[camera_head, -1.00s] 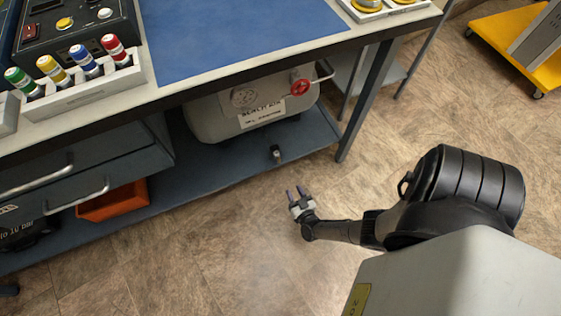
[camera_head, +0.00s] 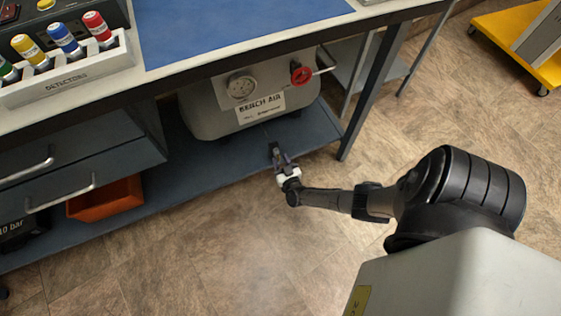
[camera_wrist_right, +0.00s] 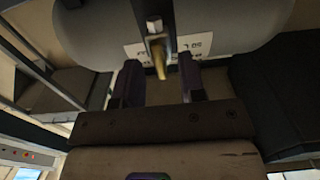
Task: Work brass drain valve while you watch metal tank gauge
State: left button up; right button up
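The metal tank (camera_head: 215,108) lies on the lower shelf under the bench, with a white label reading "BENCH AIR". Its round gauge (camera_head: 241,87) faces me at the upper front; the needle is too small to read. The brass drain valve (camera_wrist_right: 158,58) hangs at the tank's underside in the right wrist view, its lever pointing down between the fingers. My right gripper (camera_head: 281,160) is at the shelf's front edge, below the tank. In the wrist view its two fingers (camera_wrist_right: 163,85) are apart, one on each side of the valve, with gaps visible. My left gripper is not in view.
A red handwheel (camera_head: 301,74) sits at the tank's upper right. The bench leg (camera_head: 362,100) stands right of the tank. An orange bin (camera_head: 104,199) and drawers are on the left. The bench top with its blue mat (camera_head: 220,35) overhangs the tank. Floor in front is clear.

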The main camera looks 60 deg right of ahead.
jog(key=shift+w+d, duration=0.1)
jog(key=shift+w, duration=0.1)
jog(key=shift+c, duration=0.2)
grip_shut()
jog(key=shift+r, duration=0.1)
